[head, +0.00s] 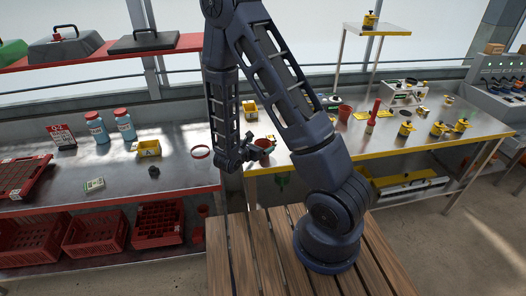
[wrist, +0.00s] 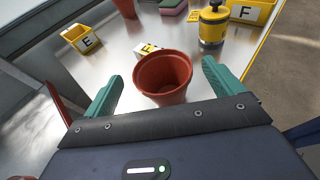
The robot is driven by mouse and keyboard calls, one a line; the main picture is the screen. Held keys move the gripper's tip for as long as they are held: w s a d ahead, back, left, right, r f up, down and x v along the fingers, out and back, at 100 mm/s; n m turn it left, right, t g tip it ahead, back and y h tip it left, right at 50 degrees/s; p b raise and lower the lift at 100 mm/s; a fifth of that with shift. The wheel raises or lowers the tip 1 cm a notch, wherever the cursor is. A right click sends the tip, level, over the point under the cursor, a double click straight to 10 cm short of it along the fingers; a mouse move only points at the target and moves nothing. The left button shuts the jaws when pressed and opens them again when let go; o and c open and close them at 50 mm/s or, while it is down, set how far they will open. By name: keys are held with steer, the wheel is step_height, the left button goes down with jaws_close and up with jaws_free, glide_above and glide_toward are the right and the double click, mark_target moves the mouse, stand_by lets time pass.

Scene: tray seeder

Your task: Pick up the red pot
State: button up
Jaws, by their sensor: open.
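A red-brown pot (wrist: 163,80) stands upright and empty on the metal bench in the wrist view. It also shows in the head view (head: 265,144), beside my gripper (head: 252,150). In the wrist view my gripper (wrist: 161,86) is open, with one green finger to the left of the pot and one to the right. A gap shows between each finger and the pot, so neither seems to touch it. The pot's lower front is hidden behind my gripper's body. A second red pot (head: 345,112) stands farther back, and part of one shows in the wrist view (wrist: 126,7).
Beyond the pot are a yellow bin marked E (wrist: 84,40), a small marked block (wrist: 149,50), a yellow canister (wrist: 212,28) and a yellow bin marked F (wrist: 250,12). Bare bench lies left of the pot.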

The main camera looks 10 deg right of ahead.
mark_target(267, 141)
steer(key=shift+x, duration=1.5)
steer(key=shift+d, duration=0.1)
steer(key=c, duration=1)
steer(key=shift+c, duration=0.2)
steer(key=shift+r, duration=0.1)
step_height(267, 141, up, 20)
